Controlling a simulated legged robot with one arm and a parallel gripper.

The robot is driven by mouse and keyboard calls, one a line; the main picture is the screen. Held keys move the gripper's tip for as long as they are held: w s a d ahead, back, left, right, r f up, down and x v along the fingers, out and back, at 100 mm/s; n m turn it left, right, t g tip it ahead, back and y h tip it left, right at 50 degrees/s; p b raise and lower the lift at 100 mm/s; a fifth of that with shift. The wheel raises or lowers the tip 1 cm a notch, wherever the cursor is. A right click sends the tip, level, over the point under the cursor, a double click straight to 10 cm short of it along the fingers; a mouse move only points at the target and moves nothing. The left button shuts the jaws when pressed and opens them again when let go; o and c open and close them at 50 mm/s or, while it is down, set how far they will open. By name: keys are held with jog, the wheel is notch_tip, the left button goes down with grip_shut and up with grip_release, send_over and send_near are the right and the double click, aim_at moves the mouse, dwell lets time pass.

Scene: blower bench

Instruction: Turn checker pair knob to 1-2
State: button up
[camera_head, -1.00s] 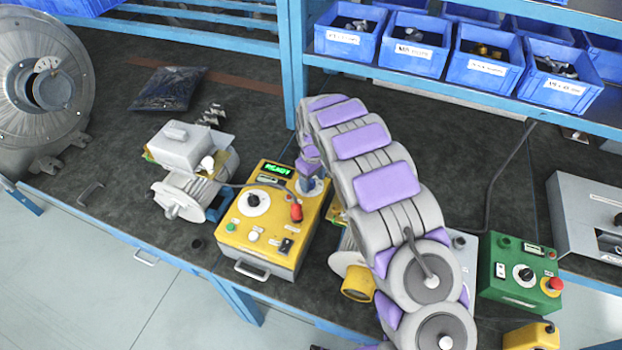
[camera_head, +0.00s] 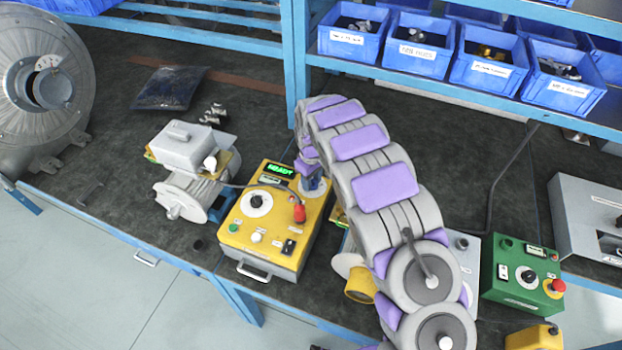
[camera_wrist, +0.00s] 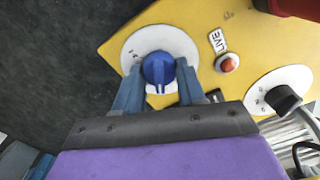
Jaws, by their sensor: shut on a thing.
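The yellow checker box (camera_head: 268,235) sits on the dark bench, with a lit green display (camera_head: 281,170) at its far edge. In the wrist view a blue knob (camera_wrist: 158,70) stands on a round white dial (camera_wrist: 136,47) on the yellow panel. My gripper (camera_wrist: 158,82) has one finger on each side of this knob and is shut on it. The knob's white pointer line faces the bottom of the picture. The dial marks are too small to read. In the head view my gripper (camera_head: 312,186) is at the box's far right corner and mostly hides the knob.
A black knob on a white dial (camera_wrist: 283,98) and a red lamp marked LIVE (camera_wrist: 229,63) are close by. A motor (camera_head: 190,185) is left of the box; a green control box (camera_head: 522,278) is farther right.

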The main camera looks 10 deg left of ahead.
jog(key=shift+d, duration=0.1)
jog(key=m+p, duration=0.1)
jog(key=m, duration=0.2)
jog(key=shift+m+p, duration=0.7)
jog(key=shift+m, duration=1.8)
jog(key=shift+s, duration=0.1)
jog(key=o, duration=1)
jog(key=shift+o, duration=0.2)
notch_tip(320, 180, up, 17)
jog(key=p, duration=0.1)
jog(key=shift+r+p, duration=0.15)
jog(key=shift+p, duration=0.25)
